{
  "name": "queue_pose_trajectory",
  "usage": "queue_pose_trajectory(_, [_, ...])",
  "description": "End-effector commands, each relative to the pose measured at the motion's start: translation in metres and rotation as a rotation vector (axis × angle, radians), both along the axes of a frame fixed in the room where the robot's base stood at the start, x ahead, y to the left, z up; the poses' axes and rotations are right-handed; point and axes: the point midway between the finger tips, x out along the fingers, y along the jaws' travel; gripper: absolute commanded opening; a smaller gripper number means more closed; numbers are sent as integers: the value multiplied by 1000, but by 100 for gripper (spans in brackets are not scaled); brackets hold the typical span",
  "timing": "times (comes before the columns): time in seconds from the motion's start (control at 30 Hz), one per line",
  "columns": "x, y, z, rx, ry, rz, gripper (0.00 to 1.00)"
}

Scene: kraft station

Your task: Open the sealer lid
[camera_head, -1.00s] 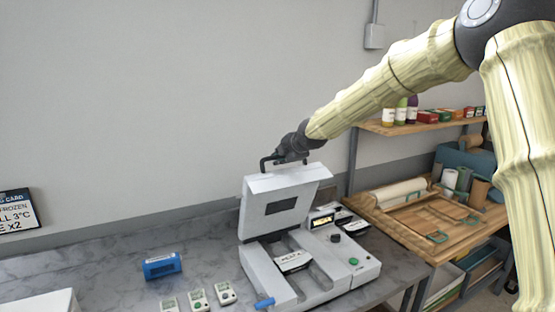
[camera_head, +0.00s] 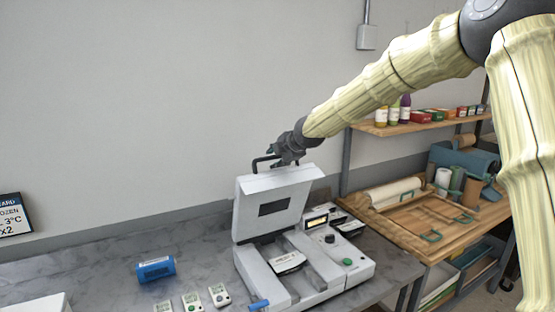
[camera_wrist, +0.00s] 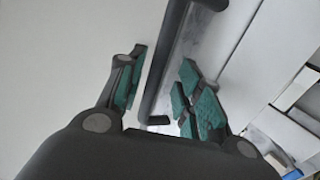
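The sealer (camera_head: 350,270) is a white machine on the grey counter. Its lid (camera_head: 275,208) stands raised, near upright, at the left of the sealer, with a dark window in its face. A dark bar handle (camera_head: 257,163) is at the lid's top edge. My gripper (camera_head: 277,158) is at this handle. In the wrist view, the dark handle bar (camera_wrist: 165,60) runs between my two green-padded fingers (camera_wrist: 160,90). The fingers are apart, with a gap visible between the left pads and the bar. Whether the right pads touch the bar is unclear.
A blue cylinder-like item (camera_head: 155,269) and several small white devices (camera_head: 192,302) lie left of the sealer. A wooden bench (camera_head: 405,222) with rolls and a shelf (camera_head: 420,121) with bottles stand at the right. A plain wall is behind.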

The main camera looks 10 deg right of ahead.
Motion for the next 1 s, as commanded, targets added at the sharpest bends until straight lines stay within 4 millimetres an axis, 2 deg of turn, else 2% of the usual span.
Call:
queue_pose_trajectory(0.5, [-61,-19,46,3,-2,-3,35])
queue_pose_trajectory(0.73, [-75,-23,56,2,-2,-3,35])
queue_pose_trajectory(1.0, [-77,-23,57,2,-2,-3,35])
